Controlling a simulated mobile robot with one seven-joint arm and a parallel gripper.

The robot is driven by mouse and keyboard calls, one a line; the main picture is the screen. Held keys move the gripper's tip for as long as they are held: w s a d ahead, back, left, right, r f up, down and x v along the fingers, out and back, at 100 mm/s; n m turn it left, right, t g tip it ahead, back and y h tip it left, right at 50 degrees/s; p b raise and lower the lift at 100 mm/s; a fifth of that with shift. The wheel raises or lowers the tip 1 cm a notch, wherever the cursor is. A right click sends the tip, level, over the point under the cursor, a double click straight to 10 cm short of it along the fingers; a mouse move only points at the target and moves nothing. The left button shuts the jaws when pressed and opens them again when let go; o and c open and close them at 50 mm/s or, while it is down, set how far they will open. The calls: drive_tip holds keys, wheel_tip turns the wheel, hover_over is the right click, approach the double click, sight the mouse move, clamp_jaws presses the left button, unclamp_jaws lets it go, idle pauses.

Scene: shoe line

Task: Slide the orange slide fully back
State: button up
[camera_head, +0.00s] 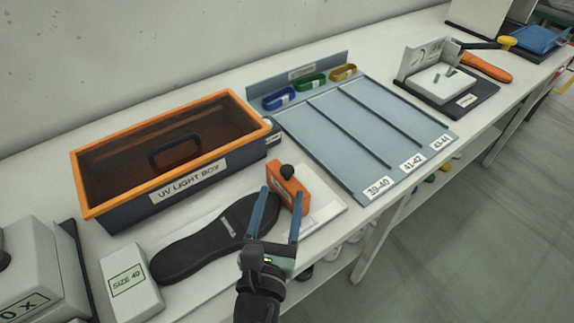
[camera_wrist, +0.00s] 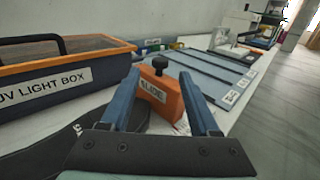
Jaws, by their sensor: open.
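The orange slide (camera_head: 287,187) is an upright orange block with a black knob on top, standing on a white plate at the toe end of a black shoe sole (camera_head: 212,243). In the wrist view the slide (camera_wrist: 162,101) bears a label that seems to read "SLIDE". My gripper (camera_head: 279,215) is open, its two blue fingers apart and pointing at the slide. In the wrist view the slide shows between the fingers of my gripper (camera_wrist: 163,98). I cannot tell whether either finger touches it. The sole is partly hidden behind the left finger.
The UV light box (camera_head: 190,182) with an orange rim stands behind the sole. A blue-grey sorting board (camera_head: 318,134) with labelled lanes lies to the right. A white "SIZE 40" block (camera_head: 131,283) is at the left. The table's front edge runs below the slide.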

sight(286, 175)
drive_tip(key=w, duration=0.5)
drive_tip(key=w+d, duration=0.1)
drive_tip(key=w, duration=0.1)
drive_tip(key=shift+w, duration=0.2)
clamp_jaws()
idle(1.2)
